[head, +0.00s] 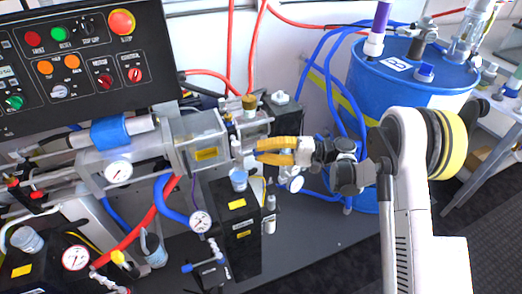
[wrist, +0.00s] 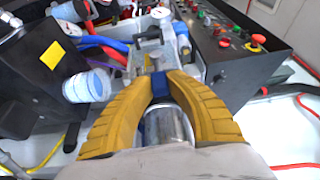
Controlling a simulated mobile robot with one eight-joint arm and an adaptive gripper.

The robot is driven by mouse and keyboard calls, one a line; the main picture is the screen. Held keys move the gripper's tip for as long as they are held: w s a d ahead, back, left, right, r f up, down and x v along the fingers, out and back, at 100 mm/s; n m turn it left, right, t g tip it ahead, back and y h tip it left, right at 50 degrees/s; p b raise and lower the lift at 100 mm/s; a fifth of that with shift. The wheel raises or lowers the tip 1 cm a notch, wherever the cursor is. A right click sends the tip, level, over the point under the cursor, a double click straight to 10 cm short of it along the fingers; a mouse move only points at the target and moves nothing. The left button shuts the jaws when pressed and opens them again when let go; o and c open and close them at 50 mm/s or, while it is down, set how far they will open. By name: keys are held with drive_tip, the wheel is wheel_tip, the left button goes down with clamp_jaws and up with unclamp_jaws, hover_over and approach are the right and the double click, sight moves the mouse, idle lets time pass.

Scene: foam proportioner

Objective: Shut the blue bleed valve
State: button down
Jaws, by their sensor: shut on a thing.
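My gripper (head: 260,151) reaches in from the right in the head view, its yellow fingers at the right end of the grey pump block (head: 197,143). In the wrist view my gripper (wrist: 161,86) is shut on a small blue part (wrist: 160,85), which looks like the handle of the blue bleed valve. The fingers hide most of this part, so I cannot tell how far it is turned. In the head view it is hidden behind the fingertips. A separate blue-handled fitting (head: 204,263) sits lower down, apart from my gripper.
A black control panel (head: 75,70) with buttons stands at upper left. A blue drum (head: 400,75) stands behind my arm, with blue hoses beside it. A black box (head: 232,225) and gauges lie below the pump. Red hoses (head: 230,45) run above.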

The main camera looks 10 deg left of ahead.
idle(0.3)
drive_tip(key=c, duration=1.3)
unclamp_jaws()
drive_tip(key=shift+a, duration=0.15)
drive_tip(key=shift+d, duration=0.2)
drive_tip(key=v, duration=1.1)
drive_tip(key=shift+d, duration=0.4)
